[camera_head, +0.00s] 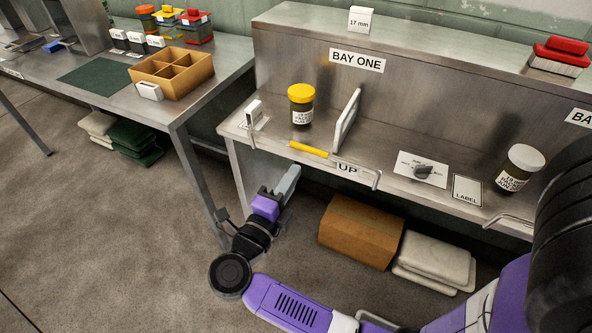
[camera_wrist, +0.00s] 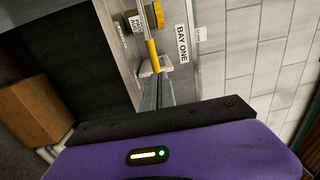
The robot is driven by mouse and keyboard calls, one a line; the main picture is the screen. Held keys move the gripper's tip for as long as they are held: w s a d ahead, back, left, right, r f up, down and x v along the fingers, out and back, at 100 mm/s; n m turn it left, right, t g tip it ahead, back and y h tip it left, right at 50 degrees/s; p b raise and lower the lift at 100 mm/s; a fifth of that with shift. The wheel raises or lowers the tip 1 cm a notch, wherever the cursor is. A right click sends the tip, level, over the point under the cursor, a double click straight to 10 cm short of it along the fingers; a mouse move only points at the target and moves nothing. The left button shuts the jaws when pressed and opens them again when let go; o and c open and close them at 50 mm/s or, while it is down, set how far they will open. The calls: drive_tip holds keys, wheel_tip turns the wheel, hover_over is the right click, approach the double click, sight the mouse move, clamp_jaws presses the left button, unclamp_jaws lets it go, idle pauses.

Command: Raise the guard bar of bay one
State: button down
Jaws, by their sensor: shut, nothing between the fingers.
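The guard bar of bay one is a thin metal bar with a yellow grip (camera_head: 312,150). It lies low along the front edge of the bay's shelf, by the "UP" label (camera_head: 347,168). The yellow grip also shows in the wrist view (camera_wrist: 152,52), just beyond my fingertips. My gripper (camera_head: 292,173) is shut and empty, below and a little left of the grip, in front of the shelf edge. In the wrist view its fingers (camera_wrist: 158,82) point towards the bar. I cannot tell whether they touch it.
A yellow-lidded jar (camera_head: 301,107) stands behind the bar, with an upright grey divider (camera_head: 347,119) to its right. A knob plate (camera_head: 423,169) and a white-lidded jar (camera_head: 519,169) are further right. A cardboard box (camera_head: 360,232) and folded sacks (camera_head: 435,262) lie below.

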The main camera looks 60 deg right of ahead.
drive_tip(key=a, duration=0.7)
drive_tip(key=shift+a, duration=0.35)
drive_tip(key=shift+r, duration=0.1)
